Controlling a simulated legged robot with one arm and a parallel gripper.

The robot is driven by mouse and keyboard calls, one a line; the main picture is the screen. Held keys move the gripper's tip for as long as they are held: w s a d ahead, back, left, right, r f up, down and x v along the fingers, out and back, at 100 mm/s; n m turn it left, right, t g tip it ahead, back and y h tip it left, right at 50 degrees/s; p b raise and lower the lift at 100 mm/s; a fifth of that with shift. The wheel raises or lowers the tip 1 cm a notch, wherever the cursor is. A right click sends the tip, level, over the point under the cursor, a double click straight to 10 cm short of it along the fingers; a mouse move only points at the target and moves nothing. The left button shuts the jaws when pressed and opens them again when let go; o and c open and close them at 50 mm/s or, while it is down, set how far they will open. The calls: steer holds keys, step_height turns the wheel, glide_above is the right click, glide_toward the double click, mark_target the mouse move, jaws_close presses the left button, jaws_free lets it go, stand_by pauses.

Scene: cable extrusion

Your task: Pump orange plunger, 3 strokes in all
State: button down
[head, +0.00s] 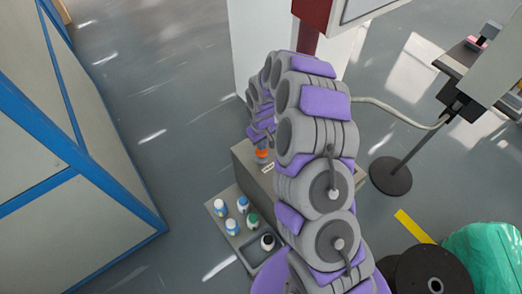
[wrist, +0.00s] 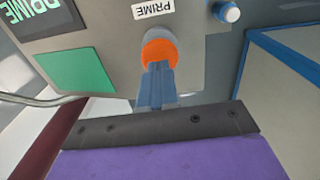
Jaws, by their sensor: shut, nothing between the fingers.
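The orange plunger (wrist: 159,50) shows in the wrist view on the face of a grey box (wrist: 190,80), below a white PRIME label (wrist: 153,8). My gripper (wrist: 156,70) is shut and empty, its blue-grey fingertips right at the plunger's near edge. They look in contact with it, but I cannot be sure. In the head view the orange plunger (head: 262,154) sits on top of the grey box (head: 250,178), under the end of my arm. My fingers are not clear there. How far the plunger is pressed in I cannot tell.
A tray (head: 222,211) with several small bottles stands beside the box. A green panel (wrist: 73,72) and a screen reading PRIME (wrist: 35,15) are on the box. Blue-framed panels (head: 50,150) stand at left. A black spool (head: 432,270) and green bag (head: 485,250) lie at right.

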steer(key=shift+f, duration=0.1)
steer(key=shift+f, duration=1.6)
steer(key=shift+r, duration=0.2)
steer(key=shift+r+p, duration=0.6)
steer(key=shift+r, duration=0.9)
steer(key=shift+f, duration=0.2)
